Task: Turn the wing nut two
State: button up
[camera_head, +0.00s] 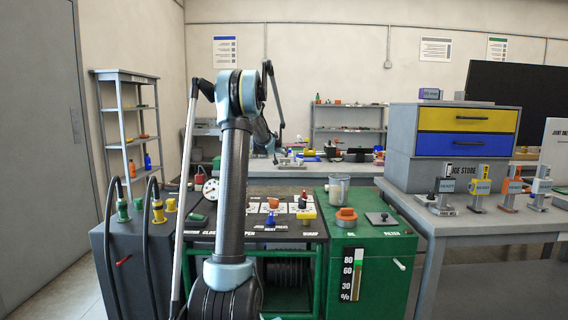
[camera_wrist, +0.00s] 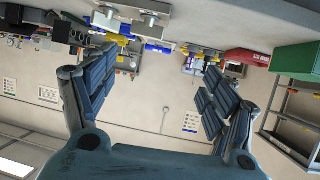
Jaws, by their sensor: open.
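My gripper (camera_wrist: 152,88) is open and empty, with its two padded fingers spread wide in the wrist view. In the head view my arm rises in front of the cart, and the gripper's fingers cannot be made out. I cannot tell which fitting is wing nut two. My arm hides part of the panel. No fitting is between my fingers.
A grey cabinet (camera_head: 106,262) with black hoses and green and yellow fittings stands left. A clear container (camera_head: 339,186) stands on the green cabinet (camera_head: 382,260). At right, a grey bench (camera_head: 400,196) bears a yellow-and-blue drawer unit (camera_head: 466,118) and several small clamp-like devices.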

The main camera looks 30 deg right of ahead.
aim_at(285, 159)
jog(key=x, duration=0.6)
jog(key=s+d+x, duration=0.1)
jog(key=x, duration=0.6)
jog(key=d+x, duration=0.1)
jog(key=x, duration=0.5)
jog(key=shift+d+r, duration=0.15)
jog(key=shift+d, duration=0.15)
jog(key=shift+c, duration=0.5)
jog(key=c, duration=1)
